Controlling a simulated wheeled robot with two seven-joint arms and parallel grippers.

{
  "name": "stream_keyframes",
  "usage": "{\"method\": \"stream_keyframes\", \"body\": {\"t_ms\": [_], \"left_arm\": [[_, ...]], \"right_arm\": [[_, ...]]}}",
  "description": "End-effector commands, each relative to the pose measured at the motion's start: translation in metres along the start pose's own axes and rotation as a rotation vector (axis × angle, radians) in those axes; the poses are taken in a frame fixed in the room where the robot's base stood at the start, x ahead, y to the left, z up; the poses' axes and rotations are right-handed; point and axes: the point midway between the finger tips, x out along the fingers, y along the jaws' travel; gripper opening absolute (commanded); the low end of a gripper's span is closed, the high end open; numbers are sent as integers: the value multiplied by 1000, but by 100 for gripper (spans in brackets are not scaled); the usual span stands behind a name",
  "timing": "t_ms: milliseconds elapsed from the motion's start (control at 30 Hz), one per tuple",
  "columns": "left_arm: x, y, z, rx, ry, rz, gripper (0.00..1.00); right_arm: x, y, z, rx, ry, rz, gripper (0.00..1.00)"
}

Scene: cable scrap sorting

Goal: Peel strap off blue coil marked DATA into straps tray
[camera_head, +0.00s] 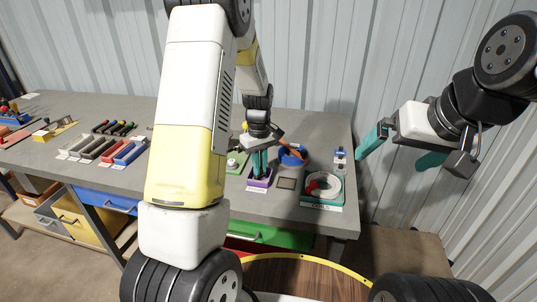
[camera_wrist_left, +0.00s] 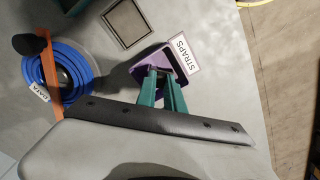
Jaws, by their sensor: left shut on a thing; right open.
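The blue coil (camera_head: 292,158) lies on the grey table, and in the left wrist view (camera_wrist_left: 86,70) it bears a white DATA tag (camera_wrist_left: 41,92). An orange strip with a dark rounded end (camera_wrist_left: 53,75) crosses the coil. The small purple tray labelled STRAPS (camera_wrist_left: 136,70) stands beside the coil; in the head view (camera_head: 259,183) it is under my left gripper. My right gripper (camera_head: 402,150) is open and empty, raised right of the table.
A grey square plate (camera_head: 286,183) lies in front of the coil. A teal tray (camera_head: 322,207) with a white ring and red piece stands to the right. A green tray (camera_head: 232,171) stands left of the purple one. Coloured bins (camera_head: 107,150) line the table further left.

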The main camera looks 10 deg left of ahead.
Motion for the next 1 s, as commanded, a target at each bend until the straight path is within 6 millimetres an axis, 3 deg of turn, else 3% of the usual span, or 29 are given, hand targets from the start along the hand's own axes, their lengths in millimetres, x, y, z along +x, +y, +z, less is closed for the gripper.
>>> {"method": "stream_keyframes", "body": {"t_ms": [400,433,533,1000], "left_arm": [[1,0,0,0,0,0,0],[1,0,0,0,0,0,18],[1,0,0,0,0,0,38],[1,0,0,0,0,0,38]], "right_arm": [[0,0,0,0,0,0,100],[0,0,0,0,0,0,100],[0,0,0,0,0,0,100],[0,0,0,0,0,0,100]]}}
